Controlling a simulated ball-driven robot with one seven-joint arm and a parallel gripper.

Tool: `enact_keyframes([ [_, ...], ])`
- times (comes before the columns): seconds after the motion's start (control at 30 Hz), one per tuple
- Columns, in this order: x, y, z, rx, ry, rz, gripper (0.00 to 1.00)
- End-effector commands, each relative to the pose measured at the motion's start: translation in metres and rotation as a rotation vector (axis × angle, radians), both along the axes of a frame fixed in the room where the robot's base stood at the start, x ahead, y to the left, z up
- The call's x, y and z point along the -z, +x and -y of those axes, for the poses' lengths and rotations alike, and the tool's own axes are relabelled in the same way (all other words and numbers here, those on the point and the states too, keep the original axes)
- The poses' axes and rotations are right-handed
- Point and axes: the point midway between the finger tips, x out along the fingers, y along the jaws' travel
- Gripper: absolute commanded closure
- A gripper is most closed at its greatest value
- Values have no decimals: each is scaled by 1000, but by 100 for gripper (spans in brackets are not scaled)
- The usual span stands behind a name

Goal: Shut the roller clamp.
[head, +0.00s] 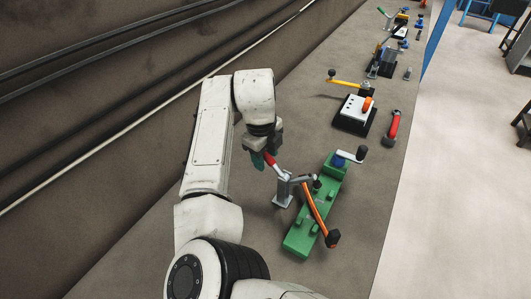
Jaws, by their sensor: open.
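A green tool bed (316,208) lies on the bench, with an orange lever (315,215) ending in a dark knob and a white crank with a blue hub (348,156) at its far end. A grey upright bracket (284,190) stands at its left side. A red-tipped handle (269,160) rises from the bracket toward the upper left. I cannot tell for sure which part is the roller clamp.
Behind the green bed stand a white box with an orange knob (354,108) and a red-handled tool (391,128). More small devices (385,58) line the bench farther back. A wall with pipes runs along the left. The bench (365,215) is clear to the right.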

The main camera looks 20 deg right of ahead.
Motion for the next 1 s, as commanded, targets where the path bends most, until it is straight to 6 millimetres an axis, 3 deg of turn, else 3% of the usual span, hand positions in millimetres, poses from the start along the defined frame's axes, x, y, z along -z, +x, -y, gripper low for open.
enact_keyframes([
  [0.13, 0, 0, 0, 0, 0, 0, 53],
  [0.6, 0, 0, 0, 0, 0, -1, 98],
  [1.0, 0, 1, 0, 0, 0, 1, 100],
])
